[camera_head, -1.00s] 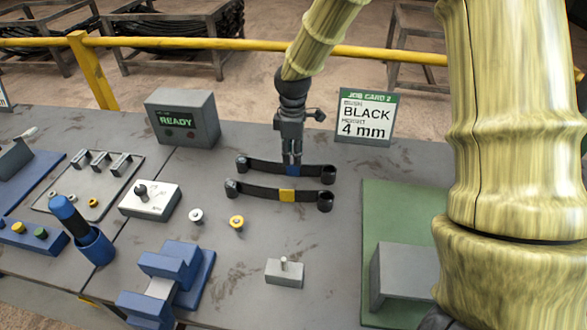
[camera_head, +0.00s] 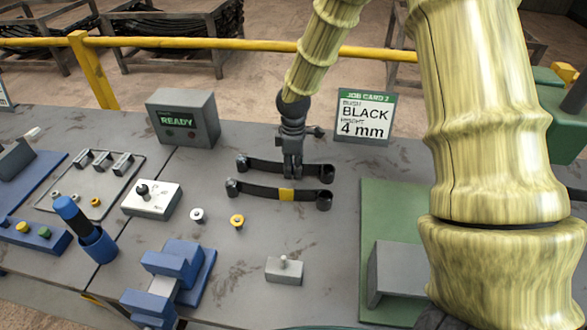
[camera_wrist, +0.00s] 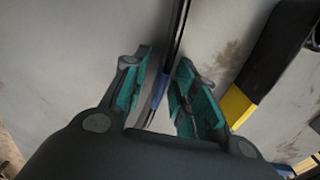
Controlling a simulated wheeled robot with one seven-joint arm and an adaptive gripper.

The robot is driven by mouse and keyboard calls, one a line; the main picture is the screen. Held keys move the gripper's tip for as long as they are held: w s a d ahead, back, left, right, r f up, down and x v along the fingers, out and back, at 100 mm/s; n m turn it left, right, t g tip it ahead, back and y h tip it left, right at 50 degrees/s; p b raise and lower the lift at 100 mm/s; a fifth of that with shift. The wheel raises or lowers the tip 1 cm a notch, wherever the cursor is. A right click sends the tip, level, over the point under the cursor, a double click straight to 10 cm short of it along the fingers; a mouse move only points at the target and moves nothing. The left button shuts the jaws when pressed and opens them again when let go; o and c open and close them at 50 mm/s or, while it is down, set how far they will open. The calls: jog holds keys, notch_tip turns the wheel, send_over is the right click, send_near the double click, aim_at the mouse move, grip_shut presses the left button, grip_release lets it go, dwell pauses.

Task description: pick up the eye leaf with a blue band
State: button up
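The eye leaf with the blue band is a dark strip (camera_head: 262,167) with rolled eyes at its ends, the farther of two leaves on the bench. My gripper (camera_head: 293,176) points down over its middle and hides the blue band in the head view. In the wrist view the blue band (camera_wrist: 159,90) lies between the fingers of my gripper (camera_wrist: 165,62), which are apart with gaps showing on both sides. A similar leaf with a yellow band (camera_head: 286,195) lies just nearer, parallel; its band also shows right of the fingers in the wrist view (camera_wrist: 235,106).
A job card (camera_head: 364,117) stands behind to the right, and a grey READY box (camera_head: 183,118) behind to the left. Small bushes (camera_head: 237,221), a grey block with a pin (camera_head: 284,270) and a blue fixture (camera_head: 183,262) are nearer. A green plate (camera_head: 392,212) lies to the right.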

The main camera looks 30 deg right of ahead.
grip_shut()
jog(key=shift+w+r, duration=0.1)
jog(key=shift+r, duration=0.05)
